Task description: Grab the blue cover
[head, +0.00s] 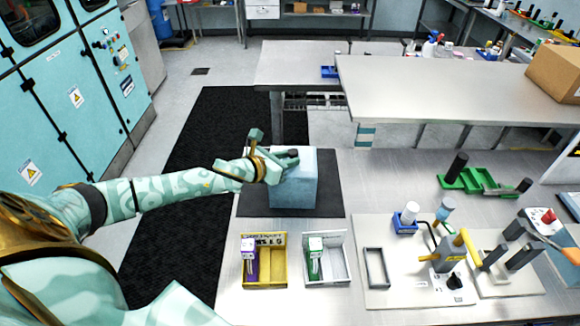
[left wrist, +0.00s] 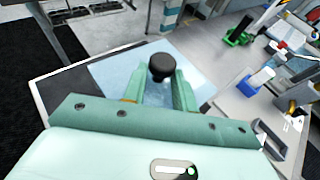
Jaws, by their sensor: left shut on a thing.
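The blue cover (head: 296,188) is a pale blue box shape standing on a dark mat (head: 327,205) on the steel table. It has a black knob (head: 291,153) on top. My left gripper (head: 279,162) is at the knob from the left and is shut on it. In the left wrist view, the black knob (left wrist: 161,67) sits between the two green fingers of the left gripper (left wrist: 161,88), above the pale blue top (left wrist: 115,72). The cover appears to rest on the mat. What is under it is hidden. My right gripper is not in view.
A yellow bin (head: 264,282) and a white bin (head: 327,280) stand in front of the mat. To the right are a white board (head: 400,290) with a fixture, a blue tray (head: 405,223) and a green tray (head: 475,180). Table space right of the mat is clear.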

